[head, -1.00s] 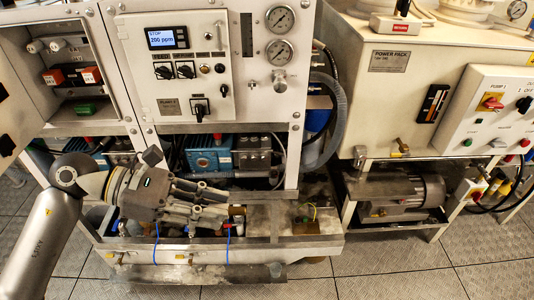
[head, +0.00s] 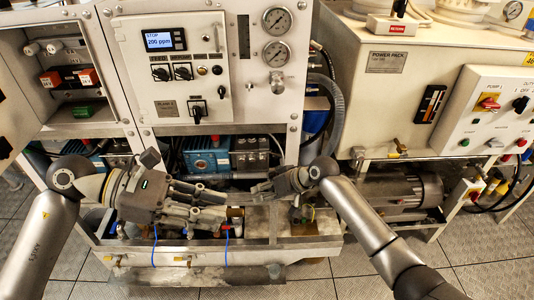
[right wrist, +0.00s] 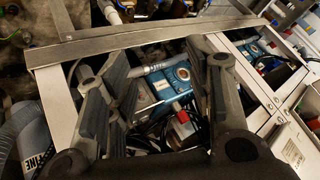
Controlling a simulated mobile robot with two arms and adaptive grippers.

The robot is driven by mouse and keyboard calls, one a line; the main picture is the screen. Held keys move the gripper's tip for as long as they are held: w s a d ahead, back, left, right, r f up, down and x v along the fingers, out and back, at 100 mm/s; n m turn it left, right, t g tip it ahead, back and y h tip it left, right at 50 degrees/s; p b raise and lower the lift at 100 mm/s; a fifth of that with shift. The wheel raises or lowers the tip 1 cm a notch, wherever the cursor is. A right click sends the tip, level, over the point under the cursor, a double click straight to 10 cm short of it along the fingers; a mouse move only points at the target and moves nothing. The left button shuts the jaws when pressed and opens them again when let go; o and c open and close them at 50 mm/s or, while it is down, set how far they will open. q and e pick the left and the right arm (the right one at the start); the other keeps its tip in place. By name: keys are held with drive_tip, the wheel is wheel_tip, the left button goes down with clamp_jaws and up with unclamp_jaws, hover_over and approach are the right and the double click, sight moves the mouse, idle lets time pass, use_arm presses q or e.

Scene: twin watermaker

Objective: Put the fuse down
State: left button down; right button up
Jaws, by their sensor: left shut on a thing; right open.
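My left gripper (head: 220,204) reaches in from the left over the front of the watermaker's low frame. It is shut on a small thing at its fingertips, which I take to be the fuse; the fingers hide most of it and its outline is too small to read. My right gripper (head: 258,188) comes in from the right and points left, close to the left fingertips. It is open and looks empty. In the right wrist view its two dark fingers (right wrist: 150,62) stand apart above the pumps and hoses, with no fuse clearly between them.
The control panel (head: 174,70) with its lit display rises behind both grippers. Blue pump units (head: 208,155) sit below it. An open grey fuse or switch box (head: 75,85) is at the upper left. The power pack (head: 390,100) stands right. Blue cables hang over the front rail (head: 180,252).

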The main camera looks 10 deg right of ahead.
drive_tip(key=a+r+n+y, duration=0.1)
drive_tip(key=a+r+n, duration=0.15)
drive_tip(key=r, duration=0.85)
wheel_tip(320, 180, up, 24)
drive_tip(key=n+g+h, duration=0.3)
drive_tip(key=n+g, duration=0.2)
drive_tip(key=n, duration=0.6)
hover_over(238, 210)
drive_tip(key=d, duration=0.5)
drive_tip(key=x, duration=1.2)
drive_tip(key=shift+d+f, duration=0.25)
